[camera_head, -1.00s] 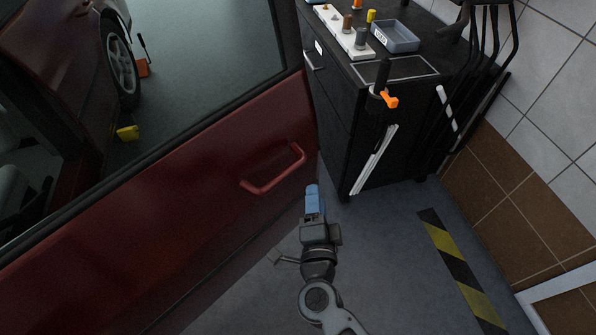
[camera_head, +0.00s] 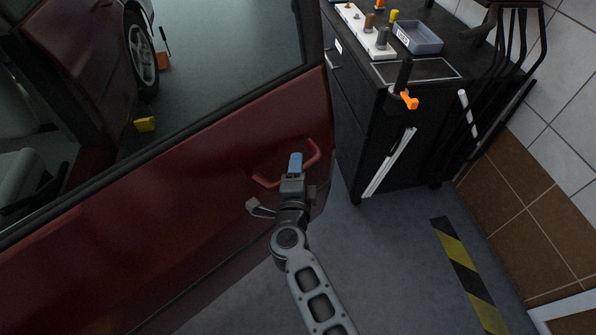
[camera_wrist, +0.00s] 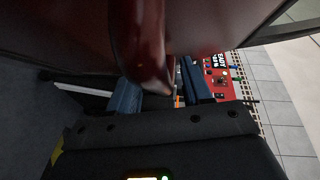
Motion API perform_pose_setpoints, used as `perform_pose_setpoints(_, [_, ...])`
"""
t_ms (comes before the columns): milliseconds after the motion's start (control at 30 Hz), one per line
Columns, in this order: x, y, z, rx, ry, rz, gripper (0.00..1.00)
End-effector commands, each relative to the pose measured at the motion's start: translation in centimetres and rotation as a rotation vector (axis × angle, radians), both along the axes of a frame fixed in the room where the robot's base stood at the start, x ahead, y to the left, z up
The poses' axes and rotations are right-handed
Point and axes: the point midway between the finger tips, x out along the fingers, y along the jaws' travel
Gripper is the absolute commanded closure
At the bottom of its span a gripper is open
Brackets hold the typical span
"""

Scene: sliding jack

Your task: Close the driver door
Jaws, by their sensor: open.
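The red driver door (camera_head: 200,190) stands open across the left and middle of the head view, with its window above. Its red loop handle (camera_head: 314,158) is near the door's right edge. My gripper (camera_head: 295,163) is in front of the handle and hides its middle part. In the wrist view the handle (camera_wrist: 150,50) comes down from the top, close to the gap between the two blue fingers of my gripper (camera_wrist: 160,92). The fingers are apart. I cannot tell whether they touch the handle.
A black tool cabinet (camera_head: 385,130) stands just right of the door's edge, with a grey tray (camera_head: 418,38) on top. A yellow-black floor strip (camera_head: 465,270) lies to the right, before the tiled wall (camera_head: 560,110). The floor between is clear.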

Motion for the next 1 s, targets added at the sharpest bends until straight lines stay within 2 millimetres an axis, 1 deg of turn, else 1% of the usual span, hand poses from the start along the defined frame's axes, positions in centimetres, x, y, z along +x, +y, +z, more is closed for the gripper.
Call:
perform_pose_setpoints(233, [0.08, -0.04, -0.01, -0.001, 0.0, 0.0, 0.51])
perform_pose_setpoints(733, [0.06, -0.05, -0.02, -0.001, 0.0, 0.0, 0.99])
perform_pose_setpoints(767, [0.06, -0.05, -0.02, -0.001, 0.0, 0.0, 1.0])
perform_pose_setpoints(1000, [0.06, -0.05, -0.04, -0.001, 0.001, 0.0, 1.0])
